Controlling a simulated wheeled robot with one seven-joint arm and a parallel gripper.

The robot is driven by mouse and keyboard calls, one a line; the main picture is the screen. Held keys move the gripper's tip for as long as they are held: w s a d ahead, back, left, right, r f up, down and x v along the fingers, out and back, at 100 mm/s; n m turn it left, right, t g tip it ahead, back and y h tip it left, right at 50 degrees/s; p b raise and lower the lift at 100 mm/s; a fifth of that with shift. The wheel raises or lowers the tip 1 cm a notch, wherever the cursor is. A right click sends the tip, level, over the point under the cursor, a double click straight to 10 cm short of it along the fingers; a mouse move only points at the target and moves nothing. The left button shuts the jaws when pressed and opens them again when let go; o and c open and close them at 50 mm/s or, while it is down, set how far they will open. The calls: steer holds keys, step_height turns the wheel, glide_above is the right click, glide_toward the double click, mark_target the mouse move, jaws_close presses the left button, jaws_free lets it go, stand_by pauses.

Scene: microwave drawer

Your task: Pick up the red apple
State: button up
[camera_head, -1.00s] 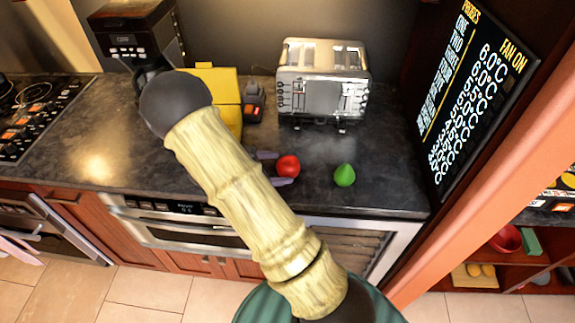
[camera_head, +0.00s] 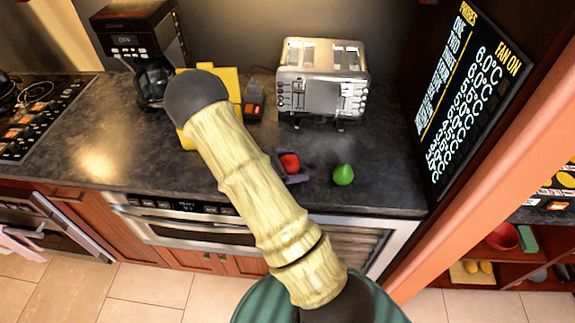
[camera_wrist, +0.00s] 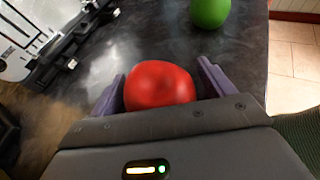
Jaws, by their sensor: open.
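The red apple (camera_head: 290,162) sits on the dark countertop, in front of the toaster; it also shows in the wrist view (camera_wrist: 158,85). My gripper (camera_wrist: 162,82) is open, with its purple fingers on either side of the apple. In the wrist view there is a small gap to each finger, so the apple is between the fingers but not clamped. In the head view my gripper (camera_head: 288,165) shows partly behind my arm.
A green pear-shaped fruit (camera_head: 344,175) stands just right of the apple. A silver toaster (camera_head: 322,80) is behind them. A yellow object (camera_head: 226,84) and a coffee maker (camera_head: 140,45) stand to the left. The counter's front edge is near.

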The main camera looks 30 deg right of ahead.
mark_target(293, 159)
stand_by(0.3)
steer(key=c, duration=1.1)
steer(key=shift+c, duration=0.2)
step_height(293, 159, up, 10)
steer(key=shift+b, duration=0.55)
steer(key=shift+w, duration=0.1)
